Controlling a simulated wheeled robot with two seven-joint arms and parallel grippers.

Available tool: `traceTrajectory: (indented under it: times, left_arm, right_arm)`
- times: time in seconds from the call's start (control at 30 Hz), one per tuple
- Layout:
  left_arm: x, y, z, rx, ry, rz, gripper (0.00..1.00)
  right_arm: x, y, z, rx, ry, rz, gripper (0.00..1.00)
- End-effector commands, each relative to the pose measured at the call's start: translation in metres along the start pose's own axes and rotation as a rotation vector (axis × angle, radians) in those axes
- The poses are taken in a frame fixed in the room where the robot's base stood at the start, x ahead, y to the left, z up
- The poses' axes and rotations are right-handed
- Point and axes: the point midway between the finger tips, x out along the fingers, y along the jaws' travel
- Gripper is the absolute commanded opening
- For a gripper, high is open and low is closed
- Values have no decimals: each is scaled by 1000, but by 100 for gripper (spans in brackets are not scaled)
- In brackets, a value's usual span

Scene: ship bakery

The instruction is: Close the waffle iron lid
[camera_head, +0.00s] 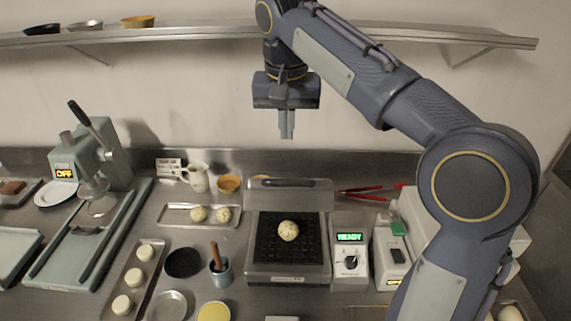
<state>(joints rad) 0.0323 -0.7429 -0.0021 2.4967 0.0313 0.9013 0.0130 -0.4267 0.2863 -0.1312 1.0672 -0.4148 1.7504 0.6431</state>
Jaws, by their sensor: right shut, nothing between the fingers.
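The waffle iron (289,272) stands on the counter in the middle of the head view, with a dark grid plate. Its lid (290,197) is raised at the back, with a dark handle bar along its top edge. A speckled dough ball (288,231) sits on the lower plate. A control box beside it shows a green READY display (350,237). My right gripper (287,124) is shut and empty, pointing down above and behind the lid, apart from it. My left gripper is not in view.
Left of the iron are a tray with two dough balls (172,214), a cup with a wooden-handled tool (219,271) and a press (88,158). Red tongs (371,191) lie behind right. A wall shelf (200,34) runs behind my right arm.

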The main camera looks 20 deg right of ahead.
Motion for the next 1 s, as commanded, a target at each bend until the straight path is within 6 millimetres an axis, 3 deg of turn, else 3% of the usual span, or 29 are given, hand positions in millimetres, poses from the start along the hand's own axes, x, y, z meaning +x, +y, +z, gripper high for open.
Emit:
traceTrajectory:
  times: [0.2, 0.4, 1.0]
  left_arm:
    - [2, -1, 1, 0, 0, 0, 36]
    - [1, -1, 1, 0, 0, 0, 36]
    - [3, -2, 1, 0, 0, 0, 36]
  right_arm:
    - [48, 1, 0, 1, -3, 3, 0]
    - [66, 0, 20, -1, -1, 0, 0]
    - [76, 0, 30, 0, 4, -2, 0]
